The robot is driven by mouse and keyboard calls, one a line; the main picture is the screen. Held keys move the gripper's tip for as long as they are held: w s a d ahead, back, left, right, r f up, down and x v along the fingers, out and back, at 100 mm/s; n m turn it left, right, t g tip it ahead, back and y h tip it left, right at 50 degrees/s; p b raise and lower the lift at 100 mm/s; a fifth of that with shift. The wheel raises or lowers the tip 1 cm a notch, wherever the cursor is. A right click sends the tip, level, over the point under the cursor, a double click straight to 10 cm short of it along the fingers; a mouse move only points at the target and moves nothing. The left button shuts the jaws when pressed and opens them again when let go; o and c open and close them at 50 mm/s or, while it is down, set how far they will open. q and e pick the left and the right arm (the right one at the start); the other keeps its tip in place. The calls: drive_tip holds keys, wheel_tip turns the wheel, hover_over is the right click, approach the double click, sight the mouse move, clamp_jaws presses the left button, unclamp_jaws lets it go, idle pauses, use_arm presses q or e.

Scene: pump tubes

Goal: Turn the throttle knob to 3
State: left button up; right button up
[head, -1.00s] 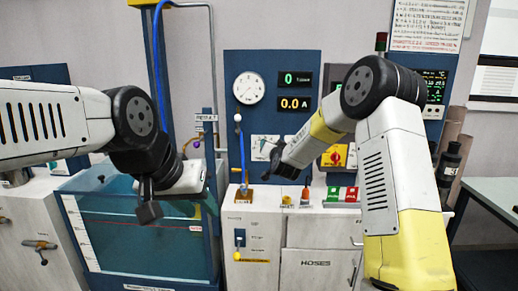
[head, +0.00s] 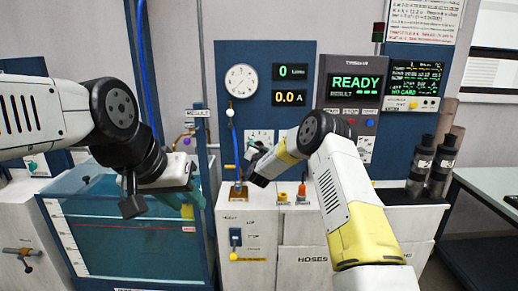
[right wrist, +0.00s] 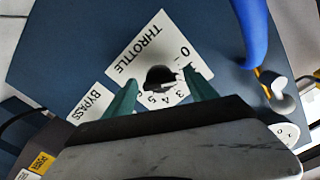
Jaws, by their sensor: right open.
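The throttle knob (right wrist: 161,78) is a small black knob on the white THROTTLE plate (right wrist: 138,50) in the right wrist view. Digits including 0, 3, 4 and 5 show around it; I cannot tell which one it points to. My right gripper (right wrist: 162,84) is open, with one green finger on each side of the knob. I cannot tell whether the fingers touch it. In the head view my right gripper (head: 256,158) is in front of the panel's lower plates and partly covers them. My left gripper (head: 165,195) hangs over the water tank; its jaw state is unclear.
A BYPASS plate (right wrist: 92,102) lies beside the throttle plate. A blue hose (right wrist: 250,30) runs close to the right finger. The water tank (head: 210,235) is on the left. A READY display (head: 356,82) and dark cylinders (head: 420,165) stand to the right.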

drive_tip(key=shift+w, duration=0.25)
drive_tip(key=c, duration=1.4)
drive_tip(key=shift+m, duration=0.3)
drive_tip(key=m, duration=0.5)
drive_tip(key=shift+f, duration=0.1)
drive_tip(key=m, duration=0.6)
